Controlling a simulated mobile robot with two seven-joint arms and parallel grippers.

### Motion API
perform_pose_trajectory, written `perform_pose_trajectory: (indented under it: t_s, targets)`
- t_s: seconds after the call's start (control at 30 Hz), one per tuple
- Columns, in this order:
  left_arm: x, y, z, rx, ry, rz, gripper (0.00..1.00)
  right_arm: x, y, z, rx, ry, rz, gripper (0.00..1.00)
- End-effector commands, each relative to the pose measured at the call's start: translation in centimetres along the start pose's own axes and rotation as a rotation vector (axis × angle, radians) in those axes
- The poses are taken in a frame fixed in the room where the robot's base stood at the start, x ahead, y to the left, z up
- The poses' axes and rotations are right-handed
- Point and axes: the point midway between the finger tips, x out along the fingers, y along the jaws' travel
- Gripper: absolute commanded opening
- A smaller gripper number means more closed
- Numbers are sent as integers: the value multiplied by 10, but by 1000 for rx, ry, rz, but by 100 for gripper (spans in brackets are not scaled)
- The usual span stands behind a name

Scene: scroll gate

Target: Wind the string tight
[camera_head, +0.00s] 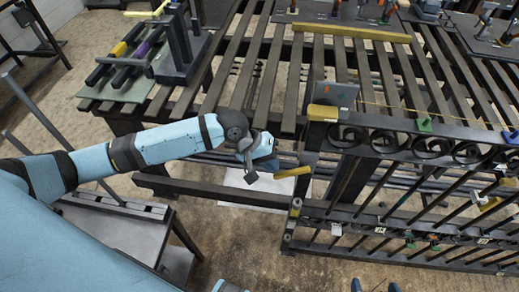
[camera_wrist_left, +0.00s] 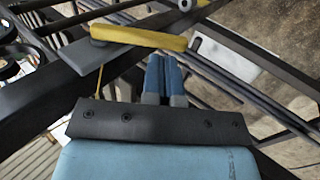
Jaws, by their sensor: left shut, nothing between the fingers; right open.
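A yellow string (camera_head: 455,111) runs over the gate, from near a grey plate (camera_head: 335,92) towards the right. A yellow block (camera_head: 323,112) sits at this plate's lower edge. A yellow handle (camera_head: 292,172) sticks out left of the gate's corner post. My left gripper (camera_head: 262,150) is just left of this handle. In the left wrist view its blue fingers (camera_wrist_left: 165,78) are shut and empty, close to a yellow bar (camera_wrist_left: 138,37) with a grey part under it. I cannot tell whether they touch it. My right gripper (camera_head: 375,286) is open, only its tips showing at the bottom edge.
A slatted table (camera_head: 262,45) fills the back. A green mat (camera_head: 128,88) with tools lies on its left corner. The gate's dark bars and scrolls (camera_head: 390,142) lie at the right. A white sheet (camera_head: 250,197) is on the floor. A grey bench (camera_head: 125,238) stands at lower left.

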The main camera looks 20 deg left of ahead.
Motion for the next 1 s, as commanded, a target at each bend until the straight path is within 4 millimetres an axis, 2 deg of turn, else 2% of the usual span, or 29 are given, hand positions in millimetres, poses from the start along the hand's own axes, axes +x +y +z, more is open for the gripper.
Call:
perform_pose_trajectory:
  t_s: [0.1,0.3,0.77,1.0]
  targets:
    - [18,0,0,0,0,0,0,-1,0,-4,0,5,-1,92]
    - [33,0,0,1,1,0,0,-1,0,-4,0,4,-1,92]
    - [36,-1,0,1,1,5,0,0,1,1,2,-3,2,92]
    - [43,-5,0,-2,0,72,0,5,1,6,2,-1,3,92]
